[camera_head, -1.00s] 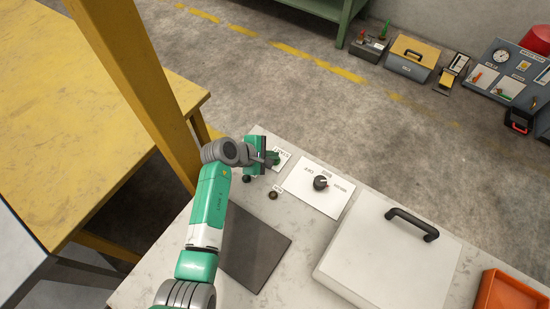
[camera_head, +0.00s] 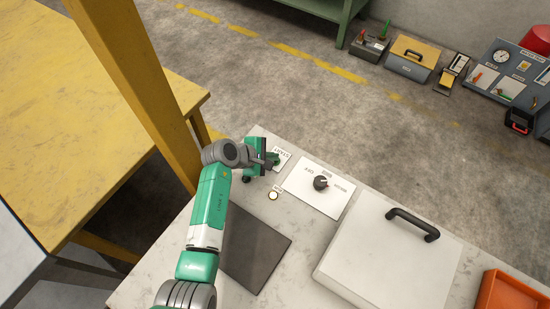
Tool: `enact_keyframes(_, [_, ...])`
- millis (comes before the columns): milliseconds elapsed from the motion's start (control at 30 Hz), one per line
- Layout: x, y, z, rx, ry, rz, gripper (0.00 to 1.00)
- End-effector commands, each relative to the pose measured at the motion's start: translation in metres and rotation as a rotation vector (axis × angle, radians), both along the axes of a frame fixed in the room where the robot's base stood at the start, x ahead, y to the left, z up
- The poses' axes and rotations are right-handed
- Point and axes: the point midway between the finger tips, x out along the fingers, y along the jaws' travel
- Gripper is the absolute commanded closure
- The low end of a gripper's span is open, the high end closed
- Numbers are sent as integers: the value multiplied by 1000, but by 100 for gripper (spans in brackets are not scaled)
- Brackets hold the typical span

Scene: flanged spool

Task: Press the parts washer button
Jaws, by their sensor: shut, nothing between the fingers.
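The parts washer's pale worktop (camera_head: 330,222) carries a white START label (camera_head: 283,153) near its far left corner. My gripper (camera_head: 274,159) is shut and empty, right at the START label. It covers the spot beside the label, so the button is hidden, and I cannot tell whether the fingertips touch it. A small round lamp (camera_head: 273,196) just in front of my gripper shows a bright, pale face. A black knob (camera_head: 321,183) stands on a white plate to the right, with OFF and other words around it.
A white lid (camera_head: 380,265) with a black handle (camera_head: 412,223) is at the right of the worktop. A dark grey plate (camera_head: 252,248) lies beside my arm. An orange bin (camera_head: 508,292) is at the lower right. A yellow post (camera_head: 140,80) rises left of my arm.

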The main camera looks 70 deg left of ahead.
Motion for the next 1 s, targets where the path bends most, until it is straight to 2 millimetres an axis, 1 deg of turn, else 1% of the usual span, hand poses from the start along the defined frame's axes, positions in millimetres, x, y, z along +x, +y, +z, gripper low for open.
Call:
enact_keyframes(167, [0, 0, 4, -1, 1, -1, 100])
enact_keyframes(433, [-1, -1, 18, -1, 1, 0, 100])
enact_keyframes(800, [0, 0, 19, -1, 1, 0, 100])
enact_keyframes(867, [0, 0, 22, -1, 1, 0, 100])
enact_keyframes(1000, [0, -1, 36, -1, 1, -1, 100])
